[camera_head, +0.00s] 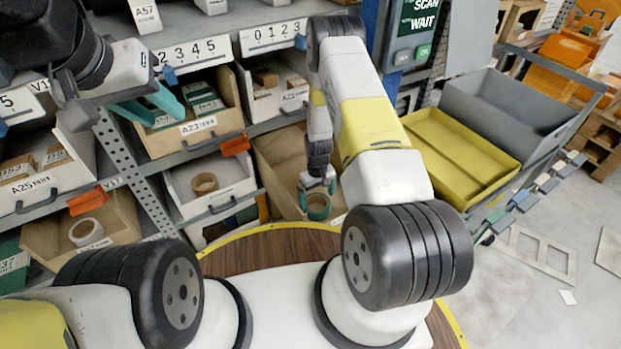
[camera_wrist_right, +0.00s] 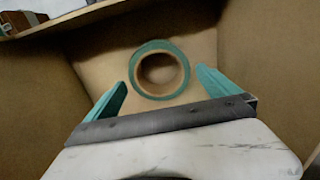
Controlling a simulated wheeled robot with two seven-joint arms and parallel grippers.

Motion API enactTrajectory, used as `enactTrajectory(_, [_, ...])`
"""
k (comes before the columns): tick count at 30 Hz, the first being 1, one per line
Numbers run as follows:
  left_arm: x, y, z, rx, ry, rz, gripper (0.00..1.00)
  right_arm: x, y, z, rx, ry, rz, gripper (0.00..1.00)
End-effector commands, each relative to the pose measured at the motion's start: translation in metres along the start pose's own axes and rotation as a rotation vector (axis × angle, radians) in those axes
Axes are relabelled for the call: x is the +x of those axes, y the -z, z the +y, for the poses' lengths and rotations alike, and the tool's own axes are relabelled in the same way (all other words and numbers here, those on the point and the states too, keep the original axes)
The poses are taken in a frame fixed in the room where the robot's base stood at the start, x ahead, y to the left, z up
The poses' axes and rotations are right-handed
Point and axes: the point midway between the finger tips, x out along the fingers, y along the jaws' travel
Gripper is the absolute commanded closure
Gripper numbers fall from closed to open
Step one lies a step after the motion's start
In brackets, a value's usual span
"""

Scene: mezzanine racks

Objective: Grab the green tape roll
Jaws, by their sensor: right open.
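The green tape roll (camera_head: 318,213) lies in a cardboard-brown bin on the lower shelf in the head view. In the right wrist view the green tape roll (camera_wrist_right: 137,72) lies flat, its round hole facing the camera. My right gripper (camera_head: 317,187) is just above the roll in the head view, partly covering it. In the wrist view the right gripper (camera_wrist_right: 162,92) is open, with one teal finger at each side of the roll and nothing held. My left gripper (camera_head: 165,113) is at the upper left in front of a shelf bin, its teal fingers apart and empty.
Brown bin walls (camera_wrist_right: 265,65) close in on both sides of my right gripper. A tan tape roll (camera_head: 204,183) and a white-tan roll (camera_head: 86,232) lie in neighbouring bins. A yellow tray (camera_head: 460,150) and grey tray stand at the right.

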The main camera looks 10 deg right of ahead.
Motion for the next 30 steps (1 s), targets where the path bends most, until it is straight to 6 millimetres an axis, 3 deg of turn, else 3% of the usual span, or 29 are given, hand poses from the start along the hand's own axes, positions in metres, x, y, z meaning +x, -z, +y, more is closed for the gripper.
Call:
enactTrajectory(9, [0.0, 0.0, 0.0, 0.0, 0.0, 0.0, 0.64, 0.045, 0.0, 0.002, 0.0, 0.0, -0.001, 0.0])
enactTrajectory(19, [0.0, 0.0, 0.0, 0.0, 0.0, 0.0, 0.64, 0.053, 0.001, 0.002, 0.001, 0.0, 0.001, 0.0])
enactTrajectory(27, [0.0, 0.0, 0.0, 0.0, 0.0, 0.0, 0.64, 0.053, 0.0, 0.002, 0.001, 0.0, 0.001, 0.51])
enactTrajectory(30, [0.0, 0.0, 0.0, 0.0, 0.0, 0.0, 0.64, 0.053, 0.001, 0.002, 0.001, 0.0, 0.001, 0.54])
